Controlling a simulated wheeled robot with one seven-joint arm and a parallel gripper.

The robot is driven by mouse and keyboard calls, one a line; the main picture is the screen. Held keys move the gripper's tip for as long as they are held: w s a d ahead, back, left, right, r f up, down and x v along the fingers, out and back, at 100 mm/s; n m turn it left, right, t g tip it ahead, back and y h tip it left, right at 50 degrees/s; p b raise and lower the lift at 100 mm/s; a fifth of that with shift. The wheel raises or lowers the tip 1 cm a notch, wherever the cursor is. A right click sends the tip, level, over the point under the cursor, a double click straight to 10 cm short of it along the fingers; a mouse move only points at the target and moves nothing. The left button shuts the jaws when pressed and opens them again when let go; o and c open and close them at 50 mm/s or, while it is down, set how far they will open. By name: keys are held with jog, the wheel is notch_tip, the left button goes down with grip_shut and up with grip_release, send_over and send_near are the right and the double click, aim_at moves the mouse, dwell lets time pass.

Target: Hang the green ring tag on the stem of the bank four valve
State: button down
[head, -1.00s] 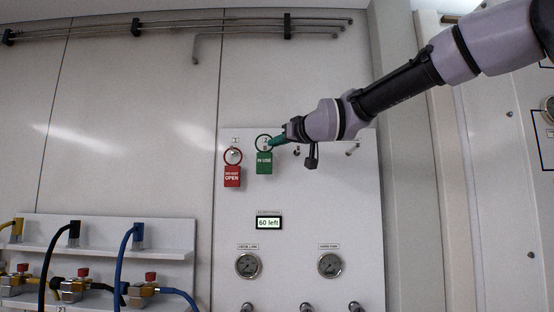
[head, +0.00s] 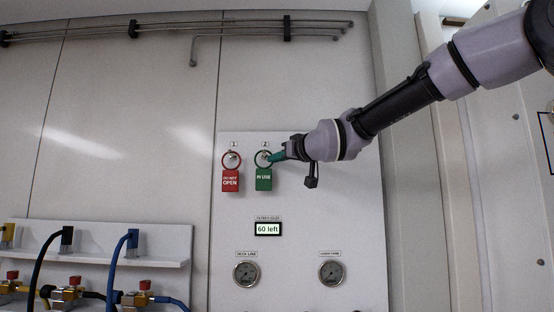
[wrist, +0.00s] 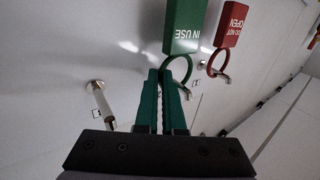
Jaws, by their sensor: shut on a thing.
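The green ring tag (head: 264,179), marked IN USE, is at the panel position labelled 2, below that label. My gripper (head: 274,157) reaches in from the right, its green fingers shut on the tag's ring. In the wrist view, the fingers (wrist: 165,95) meet the lower part of the green ring (wrist: 180,62), and the tag plate (wrist: 186,22) extends upward in the picture. A metal peg (wrist: 194,89) shows by the ring; I cannot tell surely whether the ring is around it. No bank four valve can be made out.
A red DO NOT OPEN tag (head: 230,181) hangs at position 1, close to the left. A bare peg (wrist: 100,104) shows in the wrist view. Two gauges (head: 246,274) and a "60 left" display (head: 268,229) are below. Hoses and red-knobbed valves (head: 74,281) stand lower left.

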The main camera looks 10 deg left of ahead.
jog(key=shift+f, duration=0.15)
jog(key=c, duration=1)
grip_release()
